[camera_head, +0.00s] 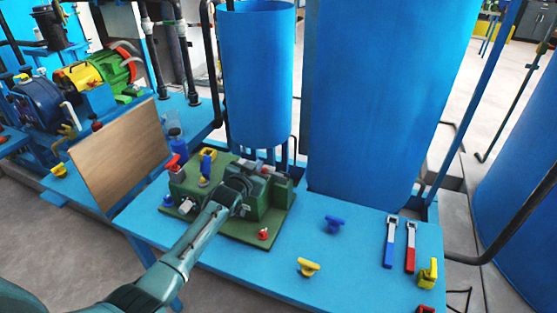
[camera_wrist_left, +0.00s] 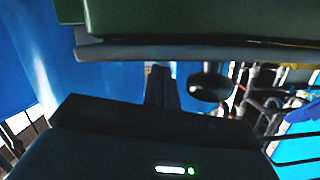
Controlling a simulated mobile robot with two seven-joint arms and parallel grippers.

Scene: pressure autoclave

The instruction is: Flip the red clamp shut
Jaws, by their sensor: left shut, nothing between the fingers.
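A green fixture (camera_head: 272,205) stands on a green base plate on the blue table. A red lever-like part (camera_head: 173,162) rises at its left end, and a small red part (camera_head: 263,234) sits at its front right corner. I cannot tell for certain which is the red clamp or how far it is flipped. My left gripper (camera_head: 241,185) is at the middle of the fixture, between the two red parts and apart from both. It is shut and empty; its closed fingers (camera_wrist_left: 161,87) show in the left wrist view, below a green and grey body. My right gripper is not visible.
Blue (camera_head: 334,224) and yellow (camera_head: 308,267) valve handles lie on the blue table (camera_head: 365,280). Blue-handled (camera_head: 389,243) and red-handled (camera_head: 410,246) levers are at the right. A large blue tank (camera_head: 375,100) stands behind, and a brown board (camera_head: 120,155) at the left.

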